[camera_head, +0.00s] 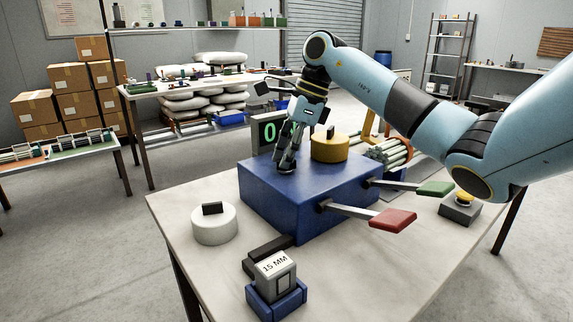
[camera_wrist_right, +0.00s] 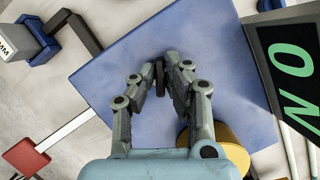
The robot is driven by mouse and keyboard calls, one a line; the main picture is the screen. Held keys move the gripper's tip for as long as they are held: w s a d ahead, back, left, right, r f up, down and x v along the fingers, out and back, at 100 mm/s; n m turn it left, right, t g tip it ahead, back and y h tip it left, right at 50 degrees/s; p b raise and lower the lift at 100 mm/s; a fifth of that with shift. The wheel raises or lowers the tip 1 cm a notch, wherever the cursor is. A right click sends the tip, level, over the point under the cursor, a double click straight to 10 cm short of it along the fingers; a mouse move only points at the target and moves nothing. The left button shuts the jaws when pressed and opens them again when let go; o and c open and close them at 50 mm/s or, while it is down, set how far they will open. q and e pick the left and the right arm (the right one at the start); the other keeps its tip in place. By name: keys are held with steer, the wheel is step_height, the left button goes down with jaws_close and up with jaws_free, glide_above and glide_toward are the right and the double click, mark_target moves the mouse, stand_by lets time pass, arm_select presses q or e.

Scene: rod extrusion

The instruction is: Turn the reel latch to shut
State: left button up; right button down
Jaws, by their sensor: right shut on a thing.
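The blue box (camera_head: 300,200) stands on the pale table. My right gripper (camera_head: 286,168) points down at its top near the left side. In the right wrist view its two fingers (camera_wrist_right: 161,80) close on a small dark upright piece, which I take to be the reel latch (camera_wrist_right: 160,72). The fingers hide most of this piece in the head view, and I cannot tell its turn there. A yellow round cap (camera_head: 330,149) with a dark grip sits beside the gripper on the box top. My left gripper is not in view.
A red-ended lever (camera_head: 393,220) and a green-ended lever (camera_head: 436,188) stick out from the box. A white round cap (camera_head: 214,225), a "15 MM" block (camera_head: 277,265) in a blue holder, a display (camera_head: 268,131) with green characters and a yellow button (camera_head: 463,197) stand around it.

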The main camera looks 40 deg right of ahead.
steer(key=shift+f+n+b, duration=0.25)
steer(key=shift+n+b, duration=0.35)
steer(key=shift+b, duration=0.15)
steer(key=shift+s+r+n+g, duration=0.1)
steer(key=shift+n+g, duration=0.2)
steer(key=shift+n+y+b, duration=0.3)
steer(key=shift+n+b, duration=0.4)
steer(key=shift+b, duration=0.45)
steer(key=shift+n+g, duration=0.3)
